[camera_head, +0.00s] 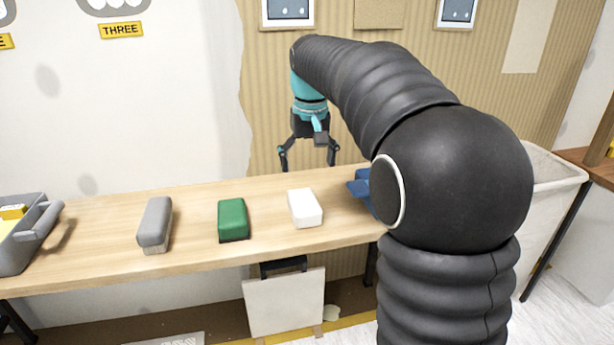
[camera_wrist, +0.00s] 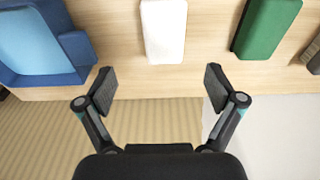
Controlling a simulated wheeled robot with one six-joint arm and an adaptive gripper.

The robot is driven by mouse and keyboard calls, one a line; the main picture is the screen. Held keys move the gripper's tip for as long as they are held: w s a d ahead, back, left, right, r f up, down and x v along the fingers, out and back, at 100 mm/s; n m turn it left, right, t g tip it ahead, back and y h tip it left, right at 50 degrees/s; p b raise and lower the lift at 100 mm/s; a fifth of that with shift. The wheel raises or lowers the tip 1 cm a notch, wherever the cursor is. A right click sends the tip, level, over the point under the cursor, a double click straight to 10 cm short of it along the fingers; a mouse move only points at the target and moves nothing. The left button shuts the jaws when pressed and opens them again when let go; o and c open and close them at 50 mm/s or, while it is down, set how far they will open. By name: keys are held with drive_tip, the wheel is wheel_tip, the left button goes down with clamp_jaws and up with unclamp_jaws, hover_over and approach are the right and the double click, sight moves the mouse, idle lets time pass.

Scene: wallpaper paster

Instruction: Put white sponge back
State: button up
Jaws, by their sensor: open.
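The white sponge (camera_head: 305,208) is a small white block lying on the wooden table, right of the green block. It also shows in the wrist view (camera_wrist: 164,30) at the top, beyond and between my fingertips. My gripper (camera_head: 308,158) is open and empty, raised at the table's far side behind the sponge. In the wrist view my two fingers (camera_wrist: 159,85) are spread wide, with nothing between them.
A green block (camera_head: 232,217), a grey brush (camera_head: 155,224) and a grey tray (camera_head: 22,245) stand left of the sponge on the table (camera_head: 100,262). A blue tray (camera_wrist: 75,75) lies on the sponge's other side, partly hidden by my arm in the head view.

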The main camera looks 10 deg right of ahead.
drive_tip(key=s+t, duration=0.2)
drive_tip(key=s, duration=1.5)
drive_tip(key=s+f+t, duration=0.2)
drive_tip(key=s+f, duration=0.7)
drive_tip(key=s, duration=0.3)
drive_tip(key=shift+a+f, duration=0.25)
drive_tip(key=shift+a, duration=0.05)
